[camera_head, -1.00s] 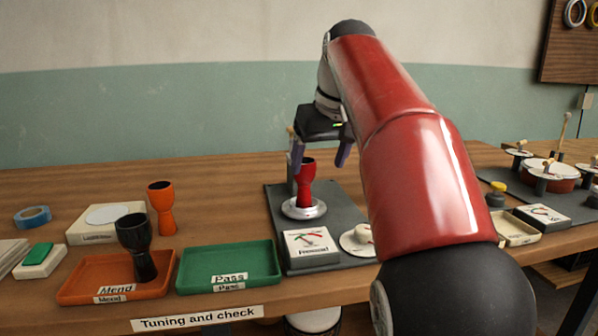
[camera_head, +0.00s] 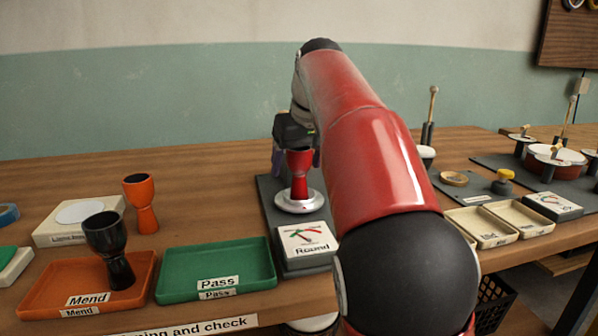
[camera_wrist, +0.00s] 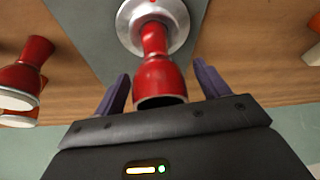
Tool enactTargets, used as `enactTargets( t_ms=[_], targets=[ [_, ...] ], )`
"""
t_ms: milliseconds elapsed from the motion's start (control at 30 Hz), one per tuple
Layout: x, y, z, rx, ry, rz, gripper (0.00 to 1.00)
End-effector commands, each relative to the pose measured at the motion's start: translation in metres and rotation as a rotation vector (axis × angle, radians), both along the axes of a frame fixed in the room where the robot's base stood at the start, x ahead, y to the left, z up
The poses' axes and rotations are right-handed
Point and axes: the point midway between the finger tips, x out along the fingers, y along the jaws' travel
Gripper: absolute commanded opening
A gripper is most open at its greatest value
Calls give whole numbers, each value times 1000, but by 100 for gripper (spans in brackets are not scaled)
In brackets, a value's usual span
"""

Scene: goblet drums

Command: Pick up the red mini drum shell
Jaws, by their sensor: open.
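The red mini drum shell (camera_head: 300,178), a goblet shape with a dark open top, stands upright on a round silver plate (camera_head: 299,203). In the wrist view the shell (camera_wrist: 158,72) stands between my two purple fingers, with its wide rim towards the palm. My gripper (camera_head: 296,162) is open, with a finger on either side of the shell's upper part. In the wrist view my gripper (camera_wrist: 162,71) shows a gap between each finger and the shell.
A gauge box (camera_head: 304,240) labelled "Round" stands in front of the plate. Left are an orange goblet (camera_head: 141,204), a black goblet (camera_head: 108,245) in the orange Mend tray (camera_head: 45,288), and the green Pass tray (camera_head: 180,290).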

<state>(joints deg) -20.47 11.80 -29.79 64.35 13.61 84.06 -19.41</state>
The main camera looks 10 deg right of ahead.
Motion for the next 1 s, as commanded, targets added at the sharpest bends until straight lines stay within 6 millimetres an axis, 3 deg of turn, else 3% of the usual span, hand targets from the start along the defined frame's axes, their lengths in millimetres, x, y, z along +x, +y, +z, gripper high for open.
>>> enactTargets(
  t_ms=[233,667,1000],
  targets=[
    [1,0,-2,0,0,0,74],
    [1,0,-2,0,0,0,22],
    [1,0,8,-1,-1,0,22]
  ],
)
